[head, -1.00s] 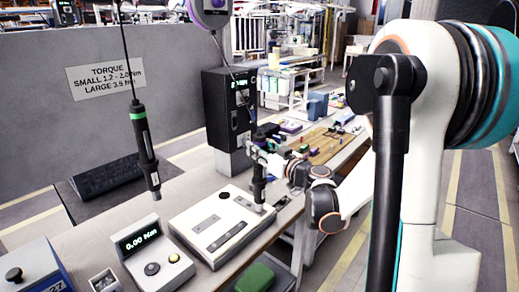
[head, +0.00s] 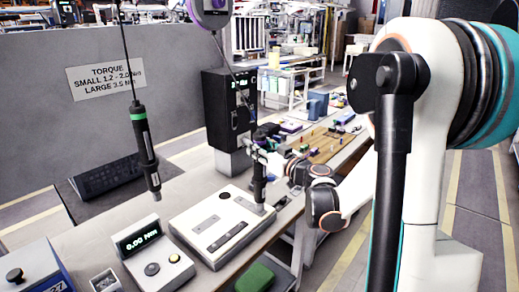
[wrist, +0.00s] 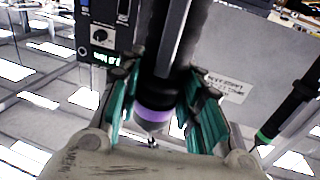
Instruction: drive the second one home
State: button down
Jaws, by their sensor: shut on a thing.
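My gripper (head: 262,152) is shut on a dark screwdriver (head: 259,182), which hangs from the purple balancer (head: 214,4). In the wrist view its black body with a purple band (wrist: 152,116) sits between my teal finger pads. The screwdriver stands about upright, its lower end at the right part of the white fixture block (head: 188,224). I cannot tell whether its bit touches a screw; the bit and screws are too small or hidden. A second, green-banded screwdriver (head: 146,150) hangs free at the left.
A torque meter (head: 153,258) reading 0.00 Nm stands left of the fixture block. A black control box (head: 229,108) stands behind it. A blue device (head: 38,272) and a small tray (head: 105,281) are at front left. A torque sign (head: 105,78) is on the grey panel.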

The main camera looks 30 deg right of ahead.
aim_at(261, 134)
jog(key=shift+r+p, duration=1.65)
jog(key=shift+r, duration=0.9)
